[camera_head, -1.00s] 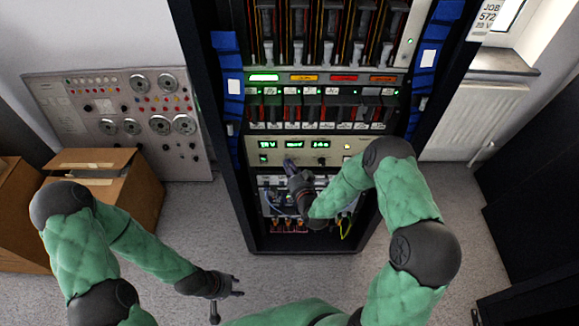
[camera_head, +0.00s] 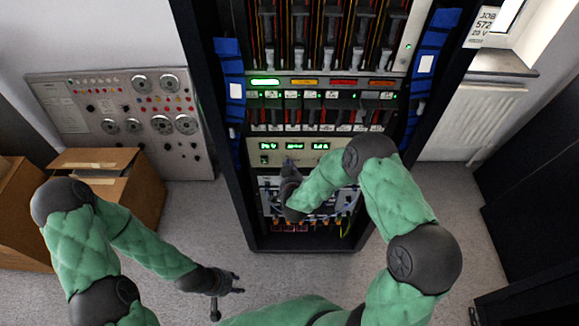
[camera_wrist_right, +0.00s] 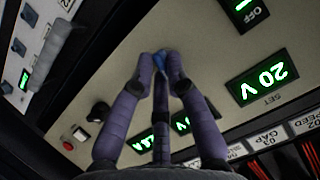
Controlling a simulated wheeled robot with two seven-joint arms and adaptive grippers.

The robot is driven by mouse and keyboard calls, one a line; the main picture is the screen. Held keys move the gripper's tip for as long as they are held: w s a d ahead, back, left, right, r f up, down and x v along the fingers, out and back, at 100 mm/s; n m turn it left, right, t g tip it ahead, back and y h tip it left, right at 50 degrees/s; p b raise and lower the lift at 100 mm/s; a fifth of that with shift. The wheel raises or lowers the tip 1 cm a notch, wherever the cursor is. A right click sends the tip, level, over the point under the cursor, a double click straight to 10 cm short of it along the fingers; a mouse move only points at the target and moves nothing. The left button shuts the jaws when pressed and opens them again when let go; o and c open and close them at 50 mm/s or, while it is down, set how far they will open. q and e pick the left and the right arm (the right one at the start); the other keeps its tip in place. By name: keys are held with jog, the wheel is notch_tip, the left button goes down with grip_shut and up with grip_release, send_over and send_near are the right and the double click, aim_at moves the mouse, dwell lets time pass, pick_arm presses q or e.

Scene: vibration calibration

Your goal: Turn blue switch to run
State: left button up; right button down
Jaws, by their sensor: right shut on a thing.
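The blue switch (camera_wrist_right: 160,62) is on a pale control panel with green displays. In the right wrist view my right gripper (camera_wrist_right: 160,60) is closed around it, and only a small blue part shows between the fingertips. The switch's pointing direction is hidden. In the head view my right gripper (camera_head: 289,164) reaches the panel (camera_head: 345,150) just below its displays.
A larger display reads 20 V (camera_wrist_right: 262,84), and a red button (camera_wrist_right: 68,146) sits on the panel in the wrist view. Blue-trimmed sides (camera_head: 230,85) flank the rack. A cardboard box (camera_head: 120,190) and a grey gauge panel (camera_head: 125,115) stand at left.

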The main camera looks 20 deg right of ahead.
jog(key=shift+a+n+g+h, duration=0.15)
jog(key=shift+n+g+h, duration=0.15)
jog(key=shift+n+h, duration=0.35)
jog(key=shift+n+p, duration=0.25)
jog(key=shift+p, duration=0.05)
jog(key=c, duration=1.2)
grip_release()
jog(key=v, duration=1.2)
jog(key=shift+f, duration=0.1)
